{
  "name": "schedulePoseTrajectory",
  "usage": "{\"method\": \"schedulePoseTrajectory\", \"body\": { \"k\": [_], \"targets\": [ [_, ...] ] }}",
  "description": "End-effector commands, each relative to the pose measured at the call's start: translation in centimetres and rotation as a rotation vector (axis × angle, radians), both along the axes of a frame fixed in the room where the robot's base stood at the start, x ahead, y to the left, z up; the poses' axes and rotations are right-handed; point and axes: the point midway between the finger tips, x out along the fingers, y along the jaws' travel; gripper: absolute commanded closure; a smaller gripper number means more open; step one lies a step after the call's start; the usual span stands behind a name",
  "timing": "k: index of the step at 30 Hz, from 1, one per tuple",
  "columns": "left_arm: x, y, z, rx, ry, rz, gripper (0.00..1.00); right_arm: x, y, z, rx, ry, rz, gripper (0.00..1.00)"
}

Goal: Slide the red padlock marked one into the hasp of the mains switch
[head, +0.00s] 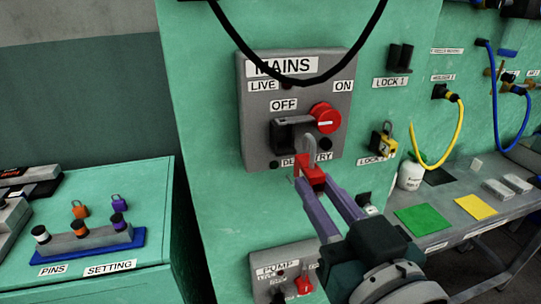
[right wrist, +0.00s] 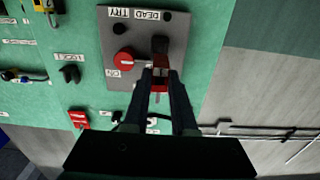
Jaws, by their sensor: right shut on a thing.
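The red padlock (head: 311,174) is held between the fingertips of my right gripper (head: 313,183), shackle up, just below the mains switch (head: 252,130). The padlock also shows between the fingers in the right wrist view (right wrist: 160,86). The number on it cannot be read. The black hasp (head: 289,136) sticks out from the grey box beside the red round knob (head: 325,118). In the right wrist view the padlock lines up with the black hasp (right wrist: 160,45); I cannot tell whether the shackle touches it. My left gripper is not in view.
A black cable (head: 375,30) hangs in front of the box top. A pump switch (head: 280,283) sits below. A yellow padlock (head: 383,140) hangs at right by a lock label. A bench (head: 465,215) with coloured mats is right; a green cabinet (head: 105,195) with small padlocks is left.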

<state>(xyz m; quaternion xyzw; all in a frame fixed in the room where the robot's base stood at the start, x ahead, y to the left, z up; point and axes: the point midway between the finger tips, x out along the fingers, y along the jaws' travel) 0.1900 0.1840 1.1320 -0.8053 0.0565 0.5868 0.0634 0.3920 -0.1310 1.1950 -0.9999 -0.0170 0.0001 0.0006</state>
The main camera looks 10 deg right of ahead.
Motion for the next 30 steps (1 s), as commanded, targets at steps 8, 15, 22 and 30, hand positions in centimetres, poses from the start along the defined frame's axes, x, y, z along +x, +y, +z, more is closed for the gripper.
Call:
{"method": "schedulePoseTrajectory", "body": {
  "k": [8,15,22,30],
  "targets": [
    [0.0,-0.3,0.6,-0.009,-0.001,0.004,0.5,0.0,0.0,0.3,-0.001,-0.001,0.0,1.0],
    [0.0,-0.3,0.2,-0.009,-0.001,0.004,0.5,2.1,0.0,0.1,-0.002,-0.004,-0.001,1.0],
    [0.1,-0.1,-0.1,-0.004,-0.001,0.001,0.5,4.4,0.1,0.0,0.0,-0.003,-0.001,1.0],
    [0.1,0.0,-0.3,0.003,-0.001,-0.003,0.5,5.7,0.2,0.1,-0.001,-0.002,0.0,1.0]
  ]
}}
